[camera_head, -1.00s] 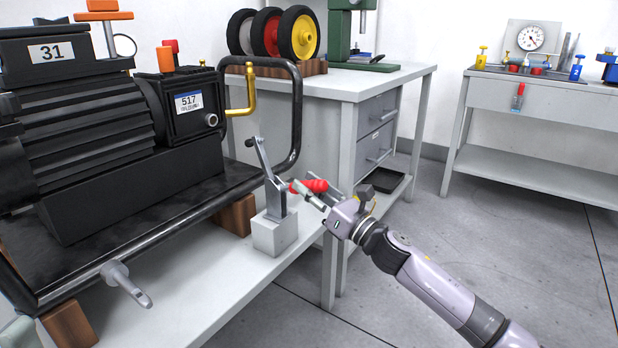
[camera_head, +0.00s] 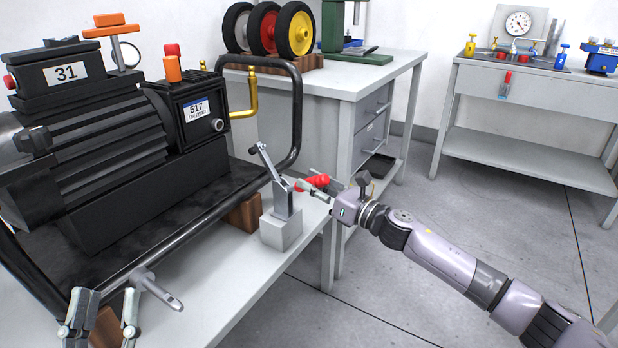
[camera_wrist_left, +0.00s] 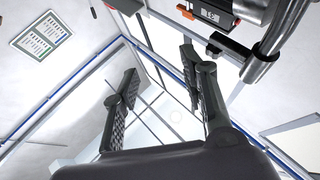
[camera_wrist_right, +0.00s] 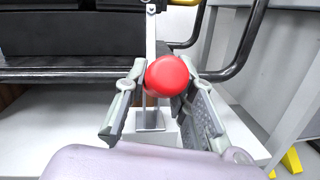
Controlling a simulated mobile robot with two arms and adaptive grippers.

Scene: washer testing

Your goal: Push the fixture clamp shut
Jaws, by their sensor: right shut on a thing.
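The fixture clamp is a grey toggle clamp on a light block (camera_head: 281,232) at the bench's edge, beside the black pump (camera_head: 110,150). Its thin metal arm (camera_head: 267,160) tilts up to the left. Its red handle (camera_head: 313,182) points right, roughly level. My right gripper (camera_head: 316,190) is shut on the red handle. In the right wrist view the handle's round red end (camera_wrist_right: 167,77) shows between the fingers, hiding part of the clamp. My left gripper (camera_head: 104,320) is open and empty at the lower left, fingers apart, also in the left wrist view (camera_wrist_left: 163,95).
A black tube frame (camera_head: 297,115) curves behind the clamp. A grey lever (camera_head: 157,288) sticks out at the bench's front left. A cabinet table with wheels (camera_head: 265,30) stands behind. The floor at right is free.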

